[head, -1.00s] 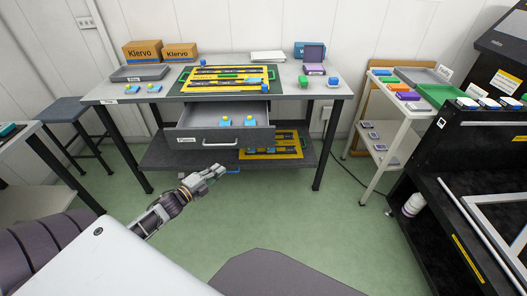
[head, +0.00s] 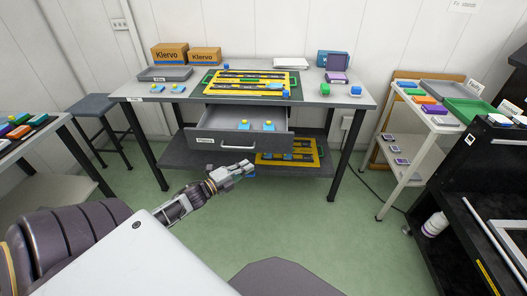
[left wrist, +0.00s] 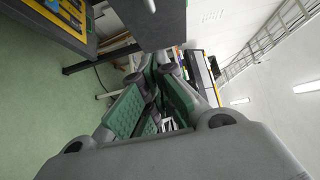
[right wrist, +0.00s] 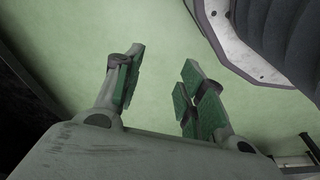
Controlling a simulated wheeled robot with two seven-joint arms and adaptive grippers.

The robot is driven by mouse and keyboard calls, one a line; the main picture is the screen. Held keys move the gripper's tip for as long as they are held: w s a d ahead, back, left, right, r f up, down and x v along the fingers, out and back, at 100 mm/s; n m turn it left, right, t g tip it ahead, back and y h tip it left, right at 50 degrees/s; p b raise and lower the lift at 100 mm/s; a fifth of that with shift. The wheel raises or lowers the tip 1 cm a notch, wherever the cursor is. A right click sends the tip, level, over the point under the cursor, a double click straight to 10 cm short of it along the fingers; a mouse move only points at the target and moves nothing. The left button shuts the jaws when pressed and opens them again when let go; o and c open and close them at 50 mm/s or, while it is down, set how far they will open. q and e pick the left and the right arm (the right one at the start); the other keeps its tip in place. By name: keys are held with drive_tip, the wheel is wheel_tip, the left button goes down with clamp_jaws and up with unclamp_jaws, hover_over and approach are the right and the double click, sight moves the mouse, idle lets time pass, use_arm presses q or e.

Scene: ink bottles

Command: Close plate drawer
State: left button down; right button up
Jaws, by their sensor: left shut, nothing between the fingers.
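The plate drawer (head: 215,142) is grey and hangs pulled out under the worktable. It has a label at its left and a pale bar handle (head: 238,147). Blue pieces with yellow tops (head: 243,125) lie inside it. My left gripper (head: 246,169) is shut and empty, just below and in front of the drawer front, apart from the handle as far as I can tell. It also shows shut in the left wrist view (left wrist: 160,75). My right gripper (right wrist: 160,85) is open and empty above the green floor; it does not show in the head view.
The worktable (head: 355,98) carries a grey tray (head: 165,74), boxes and a yellow-and-black panel. A lower shelf (head: 190,155) under the drawer holds another yellow panel. A white cart (head: 410,120) stands at the right, a stool (head: 90,103) at the left. The floor in front is clear.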

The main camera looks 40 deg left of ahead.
use_arm(q)
drive_tip(key=w, duration=0.1)
drive_tip(key=b, duration=0.2)
approach(273, 145)
drive_tip(key=shift+d+x, duration=0.35)
drive_tip(key=shift+x, duration=1.5)
drive_tip(key=shift+w+a+b, duration=0.3)
drive_tip(key=shift+w+b, duration=0.05)
use_arm(e)
wheel_tip(273, 145, up, 8)
drive_tip(key=a, duration=0.1)
drive_tip(key=shift+w+a+f, duration=0.15)
drive_tip(key=shift+w+a, duration=0.15)
drive_tip(key=shift+a, duration=0.1)
use_arm(q)
drive_tip(key=shift+w, duration=0.1)
use_arm(e)
drive_tip(key=shift+f, duration=0.1)
